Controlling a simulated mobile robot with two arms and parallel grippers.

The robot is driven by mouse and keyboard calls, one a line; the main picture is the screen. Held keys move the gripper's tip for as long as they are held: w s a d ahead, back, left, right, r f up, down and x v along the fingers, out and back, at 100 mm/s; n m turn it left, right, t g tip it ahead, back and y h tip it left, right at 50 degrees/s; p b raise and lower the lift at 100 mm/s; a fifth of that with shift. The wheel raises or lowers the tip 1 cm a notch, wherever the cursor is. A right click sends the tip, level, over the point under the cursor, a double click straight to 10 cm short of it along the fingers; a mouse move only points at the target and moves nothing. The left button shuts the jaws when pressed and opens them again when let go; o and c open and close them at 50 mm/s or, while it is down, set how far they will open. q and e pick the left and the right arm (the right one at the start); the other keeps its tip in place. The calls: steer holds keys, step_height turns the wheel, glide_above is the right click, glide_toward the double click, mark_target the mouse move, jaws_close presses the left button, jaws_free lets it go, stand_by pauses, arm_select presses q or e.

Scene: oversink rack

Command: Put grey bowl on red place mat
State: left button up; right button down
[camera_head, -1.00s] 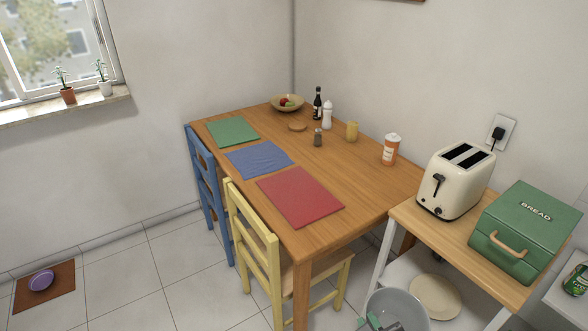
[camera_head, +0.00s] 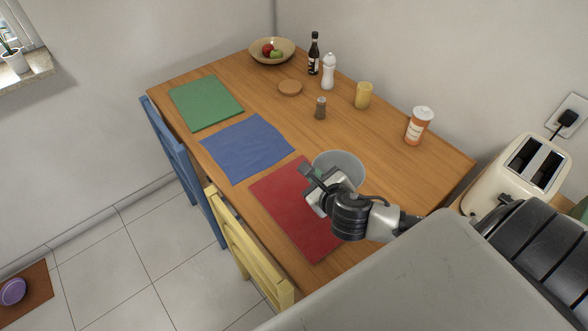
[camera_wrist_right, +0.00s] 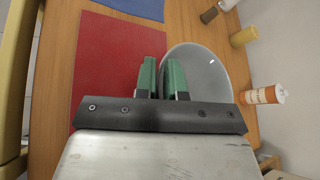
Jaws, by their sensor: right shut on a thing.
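The grey bowl (camera_head: 341,163) is at the right edge of the red place mat (camera_head: 297,208) in the head view, partly hidden by my right gripper (camera_head: 312,176). In the right wrist view, the bowl (camera_wrist_right: 205,72) is to the right of the red mat (camera_wrist_right: 112,62). My right gripper (camera_wrist_right: 161,72) is shut on the bowl's near-left rim with its green fingertips. The bowl looks upright and mostly beside the mat, its left side near or over the mat's edge. I cannot tell whether it touches the table. My left gripper is out of view.
The blue mat (camera_head: 247,147) and green mat (camera_head: 205,102) lie farther left on the wooden table. A pepper shaker (camera_head: 320,108), yellow cup (camera_head: 363,95) and orange-labelled canister (camera_head: 419,126) stand behind the bowl. A yellow chair (camera_head: 243,258) is at the table's front.

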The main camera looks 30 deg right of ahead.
steer(key=w+a+f, duration=0.2)
steer(key=w+f, duration=0.1)
steer(key=w+a+f, duration=0.2)
steer(key=w+f, duration=0.1)
steer(key=f, duration=0.1)
steer(key=w+a+f+b, duration=0.1)
steer(key=w+a+f, duration=0.1)
steer(key=f, duration=0.1)
steer(key=shift+w+f, duration=0.2)
steer(key=shift+w, duration=0.2)
steer(key=c, duration=1.2)
jaws_free()
steer(key=shift+a, duration=0.1)
steer(key=v, duration=1.2)
steer(key=shift+p, duration=0.35)
